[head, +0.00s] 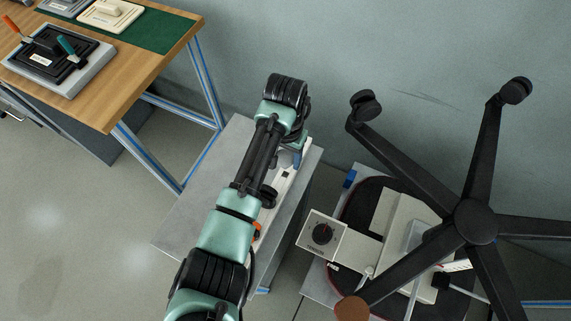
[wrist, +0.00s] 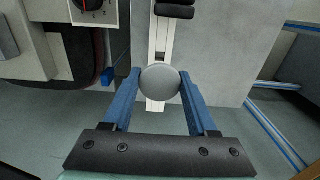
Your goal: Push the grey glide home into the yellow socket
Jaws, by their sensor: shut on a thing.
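The grey glide (wrist: 162,80) is a round, smooth disc between the two blue fingers of my gripper (wrist: 160,84) in the wrist view. The fingers touch it on both sides, so my gripper is shut on it. Behind it is a white rail (wrist: 160,38) on a grey-topped surface; I cannot tell whether the glide touches the rail. In the head view my arm hides most of the gripper, and only a blue finger (head: 297,158) shows. The glide cannot be made out there. I see no yellow socket in either view.
An upturned black chair base (head: 476,222) with casters stands at the right, one leg ending in a brown tip (head: 352,309). A dial box (head: 323,233) is beside it. The grey cabinet top (head: 215,185) has bare room. A wooden table (head: 130,75) stands upper left.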

